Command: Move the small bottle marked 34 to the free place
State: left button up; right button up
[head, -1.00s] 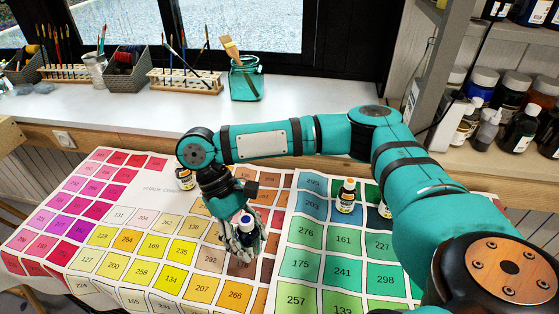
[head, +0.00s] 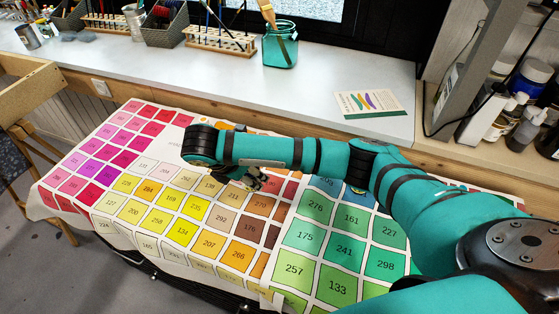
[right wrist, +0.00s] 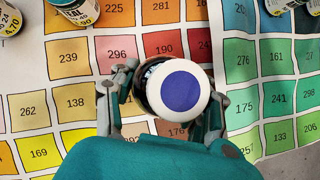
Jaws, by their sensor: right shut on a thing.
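My right gripper (right wrist: 168,98) is shut on a small dark bottle with a white cap and blue disc on top (right wrist: 178,88). The wrist camera looks down on the cap; the bottle's label and number are hidden. In the head view my right gripper (head: 248,180) is over the orange and brown squares, partly behind my right arm, and the bottle cannot be made out there. The colour chart cloth (head: 190,180) with numbered squares lies beneath. I cannot tell where the free place is; my arm covers the chart's back part. My left gripper is out of view.
In the right wrist view, small bottles stand at the top left, one labelled teal (right wrist: 75,12) and one at the corner (right wrist: 9,22), with another at the top right (right wrist: 277,5). A white counter (head: 200,75) with a teal jar (head: 280,48) and a card (head: 368,103) lies behind.

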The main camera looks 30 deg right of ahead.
jog(key=d, duration=0.1)
jog(key=w+d+f+b, duration=0.1)
jog(key=shift+w+d, duration=0.2)
jog(key=shift+d, duration=0.1)
jog(key=w+d, duration=0.1)
jog(key=d, duration=0.1)
jog(key=w+d+p, duration=0.1)
jog(key=w+d, duration=0.1)
jog(key=d, duration=0.1)
jog(key=w+d, duration=0.1)
jog(key=d, duration=0.2)
jog(key=shift+w+f, duration=0.1)
jog(key=shift+w, duration=0.15)
jog(key=x, duration=0.2)
jog(key=shift+w+f, duration=0.1)
jog(key=shift+f, duration=0.35)
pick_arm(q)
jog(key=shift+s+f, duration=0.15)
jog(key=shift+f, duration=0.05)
pick_arm(e)
jog(key=shift+f, duration=0.55)
jog(key=o, duration=1.2)
jog(key=shift+f, duration=0.1)
jog(key=shift+o, duration=0.2)
pick_arm(q)
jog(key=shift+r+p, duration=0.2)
jog(key=shift+p, duration=0.25)
pick_arm(e)
jog(key=v, duration=1.2)
